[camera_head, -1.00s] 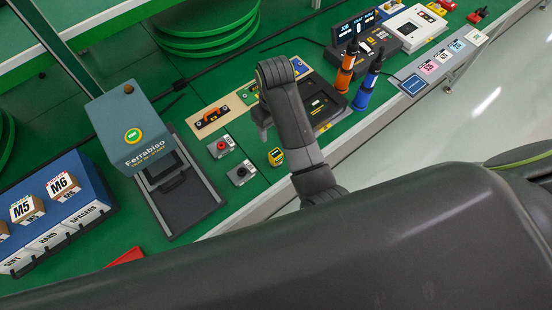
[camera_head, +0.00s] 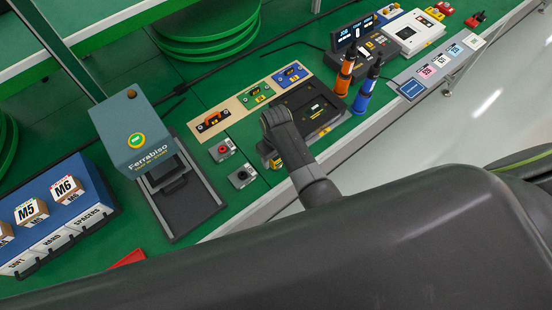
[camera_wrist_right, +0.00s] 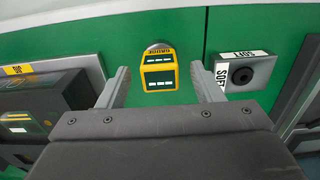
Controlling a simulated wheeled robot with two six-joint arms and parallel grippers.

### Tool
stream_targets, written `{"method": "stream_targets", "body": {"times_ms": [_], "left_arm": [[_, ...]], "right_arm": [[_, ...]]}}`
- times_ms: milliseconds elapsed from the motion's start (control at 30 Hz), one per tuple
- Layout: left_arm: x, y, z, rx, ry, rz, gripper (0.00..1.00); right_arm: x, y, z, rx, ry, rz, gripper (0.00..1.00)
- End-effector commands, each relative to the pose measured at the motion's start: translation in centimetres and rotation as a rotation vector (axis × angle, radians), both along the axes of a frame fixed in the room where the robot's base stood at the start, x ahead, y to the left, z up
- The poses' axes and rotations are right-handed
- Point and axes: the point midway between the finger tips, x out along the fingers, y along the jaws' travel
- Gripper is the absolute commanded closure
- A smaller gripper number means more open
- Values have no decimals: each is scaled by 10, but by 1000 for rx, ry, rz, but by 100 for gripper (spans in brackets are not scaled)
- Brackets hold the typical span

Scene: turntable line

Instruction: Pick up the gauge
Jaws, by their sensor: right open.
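The gauge (camera_wrist_right: 158,72) is a small yellow block with dark display strips and a rounded grey end, lying on the green bench top. In the head view the gauge (camera_head: 275,162) is mostly hidden by my right arm. My right gripper (camera_wrist_right: 160,78) is open and empty, with one finger on each side of the gauge in the wrist view. A gap shows between the gauge and each finger; whether the fingertips are down at its height I cannot tell. My left gripper is not in view.
A grey button box (camera_wrist_right: 245,74) labelled SOFT lies right of the gauge in the wrist view, close to one finger. A dark tray fixture (camera_head: 318,108) stands beside my arm. The bench front edge is near.

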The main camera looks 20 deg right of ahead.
Motion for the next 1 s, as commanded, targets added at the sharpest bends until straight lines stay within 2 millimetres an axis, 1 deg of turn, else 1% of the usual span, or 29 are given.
{"method": "stream_targets", "body": {"times_ms": [100, 367, 767, 800, 1000], "left_arm": [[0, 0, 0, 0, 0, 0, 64], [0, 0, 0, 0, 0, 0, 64], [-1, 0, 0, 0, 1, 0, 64], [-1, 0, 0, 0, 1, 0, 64], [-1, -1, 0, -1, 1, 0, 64]], "right_arm": [[0, 0, -7, 0, 0, 0, 40], [0, 0, -8, 0, 0, -1, 40], [0, 0, -8, 0, 0, -1, 92], [0, 0, -8, 0, -1, 0, 95], [0, 0, -7, 0, -1, -1, 95]]}}
